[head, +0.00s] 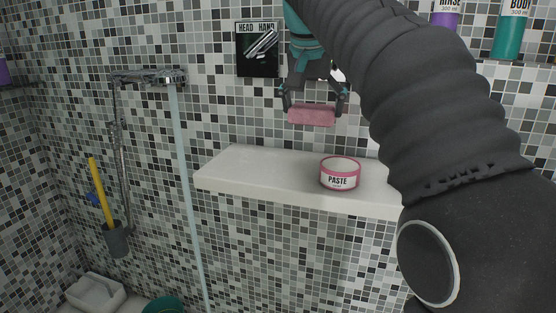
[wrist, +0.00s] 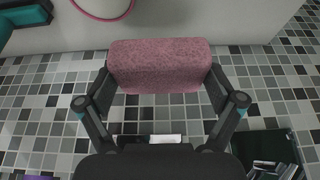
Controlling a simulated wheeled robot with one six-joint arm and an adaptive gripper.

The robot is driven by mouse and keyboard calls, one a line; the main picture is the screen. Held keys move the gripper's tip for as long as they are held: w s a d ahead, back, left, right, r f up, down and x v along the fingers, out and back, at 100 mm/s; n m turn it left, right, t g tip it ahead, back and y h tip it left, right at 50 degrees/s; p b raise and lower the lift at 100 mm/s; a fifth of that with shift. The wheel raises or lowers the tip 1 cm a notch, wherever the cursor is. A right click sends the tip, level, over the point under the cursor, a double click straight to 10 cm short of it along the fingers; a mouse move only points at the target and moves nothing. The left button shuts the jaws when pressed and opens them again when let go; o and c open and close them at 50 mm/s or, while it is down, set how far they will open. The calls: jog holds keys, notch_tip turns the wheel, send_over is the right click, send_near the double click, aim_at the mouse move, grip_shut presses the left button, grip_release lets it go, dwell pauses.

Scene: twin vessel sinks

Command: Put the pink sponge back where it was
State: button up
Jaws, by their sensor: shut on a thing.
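The pink sponge (head: 311,115) is a small block held between the fingers of my gripper (head: 314,99). In the head view it hangs above the white shelf (head: 262,176), apart from it, in front of the tiled wall. In the wrist view the sponge (wrist: 160,65) lies across both fingertips of my gripper (wrist: 160,90), one finger at each end. My gripper is shut on it. A round pink and white tub marked PASTE (head: 340,174) stands on the shelf, below and to the right of the sponge.
A black HEAD HAND panel (head: 258,49) is on the wall left of my gripper. A shower bar (head: 150,77) with a pale hose hangs further left. Purple (head: 446,14) and teal (head: 512,30) bottles stand at upper right. The shelf's left part is bare. My arm hides its right end.

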send_over(263, 165)
jog(key=s, duration=0.2)
jog(key=f, duration=0.4)
jog(key=f+b, duration=0.1)
jog(key=f, duration=0.1)
jog(key=shift+w+a+f, duration=0.2)
jog(key=shift+a, duration=0.05)
jog(key=shift+f+b, duration=0.55)
jog(key=shift+f, duration=1.45)
jog(key=shift+f, duration=0.15)
jog(key=o, duration=0.7)
jog(key=p+v, duration=0.3)
jog(key=v, duration=0.9)
jog(key=shift+w, duration=0.1)
jog(key=shift+d, duration=0.1)
